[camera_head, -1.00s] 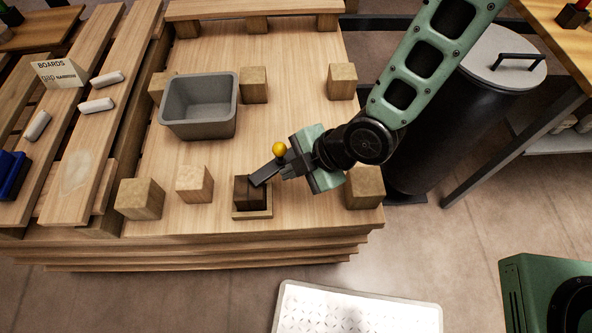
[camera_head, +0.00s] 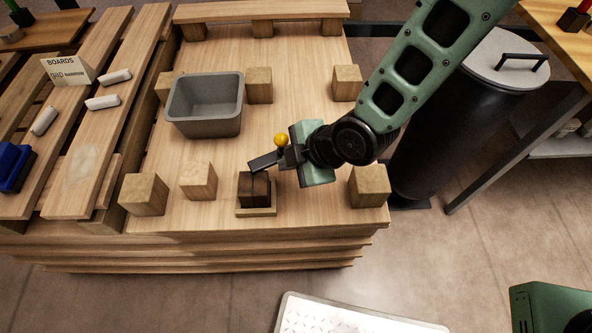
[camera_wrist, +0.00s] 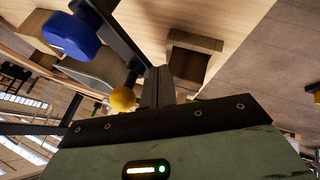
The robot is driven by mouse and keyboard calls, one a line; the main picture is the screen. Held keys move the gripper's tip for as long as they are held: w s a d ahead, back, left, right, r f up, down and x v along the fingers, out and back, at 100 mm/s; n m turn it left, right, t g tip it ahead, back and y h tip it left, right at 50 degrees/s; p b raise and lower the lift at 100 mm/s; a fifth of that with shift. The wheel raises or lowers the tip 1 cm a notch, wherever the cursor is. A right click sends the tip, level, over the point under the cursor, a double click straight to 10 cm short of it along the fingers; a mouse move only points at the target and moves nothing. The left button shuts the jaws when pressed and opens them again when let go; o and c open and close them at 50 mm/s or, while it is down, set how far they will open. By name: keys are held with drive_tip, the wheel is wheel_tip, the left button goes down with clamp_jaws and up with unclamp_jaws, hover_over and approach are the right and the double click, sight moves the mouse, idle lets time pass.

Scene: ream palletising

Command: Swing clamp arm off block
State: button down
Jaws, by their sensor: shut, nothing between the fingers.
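The clamp arm (camera_head: 265,161) is a dark bar with a yellow knob (camera_head: 281,140). It points left, its free end just beyond the far edge of the dark brown block (camera_head: 254,187). The block sits on a small wooden base (camera_head: 256,211) near the pallet's front. In the wrist view the bar (camera_wrist: 118,38) carries a blue round pad (camera_wrist: 71,36) and lies left of the block (camera_wrist: 188,62), with bare wood between. My gripper (camera_head: 290,157) is shut and empty, its fingers (camera_wrist: 158,86) beside the bar near the yellow knob (camera_wrist: 122,99). Whether they touch is unclear.
A grey bin (camera_head: 205,122) stands on the pallet top (camera_head: 215,145), behind and left of the clamp. Several wooden cubes stand around, including one (camera_head: 369,186) right of my gripper. A black drum (camera_head: 440,130) stands at the right.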

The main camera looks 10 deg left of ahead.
sight(271, 153)
drive_tip(key=a+m+t, duration=0.1)
drive_tip(key=w+a+m, duration=0.1)
drive_tip(key=m, duration=0.1)
drive_tip(key=a+m+t+h, duration=0.1)
drive_tip(key=shift+w+r+m+t, duration=0.15)
drive_tip(key=shift+w+m+t, duration=0.15)
drive_tip(key=shift+w, duration=0.05)
drive_tip(key=w+a+m+t+h+p, duration=0.2)
drive_tip(key=w+m+p, duration=0.4)
drive_tip(key=p, duration=0.3)
drive_tip(key=shift+w+t+h, duration=0.3)
drive_tip(key=shift+w+h, duration=0.2)
drive_tip(key=shift+h, duration=0.1)
drive_tip(key=shift+w+a, duration=0.1)
drive_tip(key=shift+w, duration=0.05)
